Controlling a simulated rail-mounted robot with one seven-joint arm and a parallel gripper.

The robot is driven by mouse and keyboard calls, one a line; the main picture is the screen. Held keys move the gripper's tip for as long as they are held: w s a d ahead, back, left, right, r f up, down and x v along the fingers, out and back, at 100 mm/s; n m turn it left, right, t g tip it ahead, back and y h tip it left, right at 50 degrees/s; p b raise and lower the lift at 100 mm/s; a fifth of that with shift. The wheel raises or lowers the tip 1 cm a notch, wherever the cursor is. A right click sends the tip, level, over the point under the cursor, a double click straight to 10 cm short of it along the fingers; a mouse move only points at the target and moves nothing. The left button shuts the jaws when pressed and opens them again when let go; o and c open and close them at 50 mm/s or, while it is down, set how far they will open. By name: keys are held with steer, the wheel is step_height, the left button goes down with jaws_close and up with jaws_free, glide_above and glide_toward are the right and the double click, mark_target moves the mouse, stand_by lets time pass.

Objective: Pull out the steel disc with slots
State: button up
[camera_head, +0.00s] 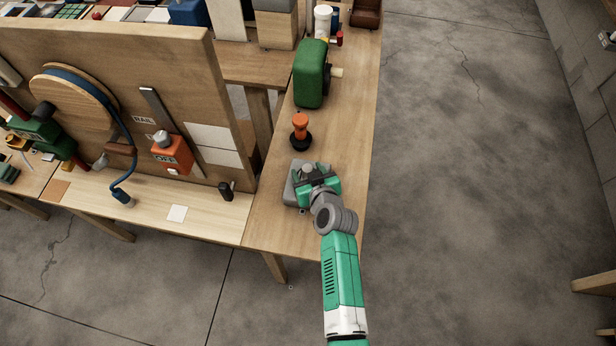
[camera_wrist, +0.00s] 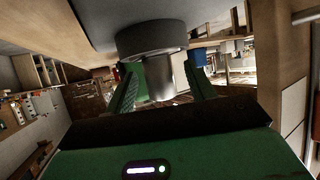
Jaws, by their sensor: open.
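My gripper (camera_head: 315,180) is low over the near end of the right-hand table, at a grey block (camera_head: 290,192). A small round grey metal part (camera_head: 307,169) stands up beside the gripper's fingers. In the wrist view, a dark grey round collar (camera_wrist: 150,39) sits against a grey surface, with a shiny steel cylinder (camera_wrist: 160,76) projecting from it. My gripper's two green fingers (camera_wrist: 162,92) are open, one on each side of the cylinder, with gaps visible. Slots cannot be made out, so I cannot tell which part is the steel disc.
An orange-topped knob on a black base (camera_head: 301,133) and a green rounded housing (camera_head: 311,74) stand farther back on this table. A wooden panel (camera_head: 110,60) with an orange switch box (camera_head: 172,155) rises to the left.

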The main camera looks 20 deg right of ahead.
mark_target(309, 170)
steer(key=shift+c, duration=0.4)
jaws_close()
steer(key=shift+r+p, duration=0.8)
steer(key=shift+r, duration=0.3)
steer(key=shift+r+p, duration=1.95)
steer(key=shift+r, duration=0.6)
